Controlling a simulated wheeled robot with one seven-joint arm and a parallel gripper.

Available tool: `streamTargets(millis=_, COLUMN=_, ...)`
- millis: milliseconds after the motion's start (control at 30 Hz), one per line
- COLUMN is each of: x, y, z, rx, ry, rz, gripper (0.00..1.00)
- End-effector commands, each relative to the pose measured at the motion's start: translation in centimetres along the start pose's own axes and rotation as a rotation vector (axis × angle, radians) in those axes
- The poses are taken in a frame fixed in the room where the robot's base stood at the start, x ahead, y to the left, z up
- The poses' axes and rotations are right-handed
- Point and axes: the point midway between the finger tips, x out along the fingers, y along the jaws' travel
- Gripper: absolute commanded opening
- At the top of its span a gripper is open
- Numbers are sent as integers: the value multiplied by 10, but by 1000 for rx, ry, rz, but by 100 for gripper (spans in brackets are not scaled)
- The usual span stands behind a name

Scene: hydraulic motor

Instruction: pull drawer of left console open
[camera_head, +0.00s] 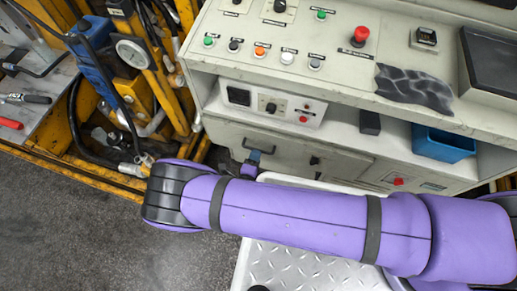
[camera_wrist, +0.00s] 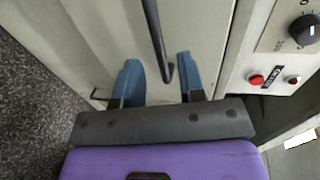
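The drawer of the left console has a pale cream-grey front (camera_head: 224,133), low on the console under the open shelf. In the wrist view its front (camera_wrist: 95,30) fills the upper part. A dark bar handle (camera_wrist: 155,30) runs down from the top edge and ends between my fingers. My gripper (camera_wrist: 157,62) is open, with one blue finger on each side of the handle. Gaps show between the handle and both fingers. In the head view my gripper (camera_head: 253,157) is small, at the drawer front, partly hidden by my purple arm. The drawer appears shut.
The console top (camera_head: 225,55) carries coloured buttons and a red stop knob (camera_head: 360,36). The shelf holds a control box (camera_head: 270,103) and a blue bin (camera_head: 443,142). Yellow machinery (camera_head: 140,90) stands at the left. Open grey floor (camera_head: 70,220) lies in front.

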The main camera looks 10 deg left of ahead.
Motion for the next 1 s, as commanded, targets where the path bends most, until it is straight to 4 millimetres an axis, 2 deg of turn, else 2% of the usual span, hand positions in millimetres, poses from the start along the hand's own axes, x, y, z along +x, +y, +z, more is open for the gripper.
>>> streamTargets(millis=100, x=19, y=0, z=-1, rx=1, ry=2, rz=1, gripper=36)
streamTargets(millis=300, x=38, y=0, z=0, rx=1, ry=1, rz=0, gripper=36)
streamTargets(millis=667, x=44, y=0, z=0, rx=1, ry=1, rz=1, gripper=36)
streamTargets(millis=700, x=43, y=0, z=0, rx=1, ry=1, rz=1, gripper=32)
streamTargets(millis=833, x=43, y=0, z=0, rx=1, ry=1, rz=1, gripper=2)
streamTargets(millis=1000, x=43, y=0, z=0, rx=1, ry=1, rz=1, gripper=0)
